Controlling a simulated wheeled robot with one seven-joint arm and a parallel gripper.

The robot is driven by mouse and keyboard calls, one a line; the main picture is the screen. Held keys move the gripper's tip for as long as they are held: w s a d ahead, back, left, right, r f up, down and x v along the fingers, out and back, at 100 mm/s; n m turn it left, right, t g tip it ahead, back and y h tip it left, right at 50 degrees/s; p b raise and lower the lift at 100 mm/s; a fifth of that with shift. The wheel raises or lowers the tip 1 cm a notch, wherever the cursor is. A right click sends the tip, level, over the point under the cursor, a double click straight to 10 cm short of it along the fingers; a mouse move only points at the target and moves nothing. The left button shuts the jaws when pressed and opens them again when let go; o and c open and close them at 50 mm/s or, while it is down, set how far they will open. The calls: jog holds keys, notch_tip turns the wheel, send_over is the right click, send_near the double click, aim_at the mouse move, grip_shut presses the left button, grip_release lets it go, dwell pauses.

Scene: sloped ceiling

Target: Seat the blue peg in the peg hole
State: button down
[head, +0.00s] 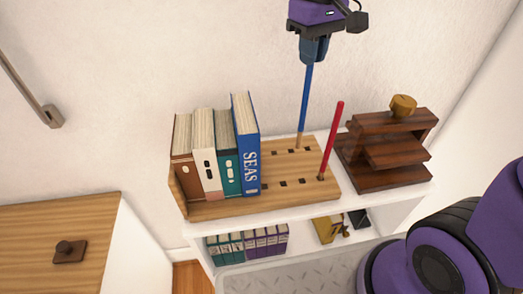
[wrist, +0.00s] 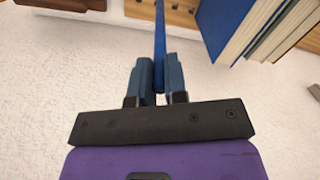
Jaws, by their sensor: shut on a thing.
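The blue peg (head: 306,92) is a long thin rod with a wood-coloured lower end. My gripper (head: 313,62) is shut on its top and holds it upright; in the wrist view the peg (wrist: 160,45) runs between the two blue fingers (wrist: 158,78). The peg's lower end meets the wooden rack board (head: 225,207) near its back row of dark holes in the head view. I cannot tell whether it is inside a hole or just in front of or above one. Several square peg holes (head: 283,183) show in the board.
A red peg (head: 332,140) stands upright in the board's right front. Several books, including a blue one (head: 245,145), stand at the rack's left. A dark wooden stepped stand (head: 385,150) with a brass knob is at the right. A white shelf (head: 290,220) carries them.

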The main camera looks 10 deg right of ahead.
jog(key=s+a+f+n, duration=0.3)
jog(key=s+a, duration=0.4)
jog(key=s, duration=0.4)
jog(key=w+a+f, duration=0.1)
jog(key=w+f, duration=0.1)
jog(key=w, duration=0.5)
jog(key=w+a+f, duration=0.2)
jog(key=w+f, duration=0.1)
jog(key=w, duration=0.5)
jog(key=shift+w+f, duration=0.2)
jog(key=shift+a+f, duration=0.1)
jog(key=shift+f, duration=0.05)
jog(key=c, duration=1.1)
grip_release()
jog(key=shift+c, duration=0.2)
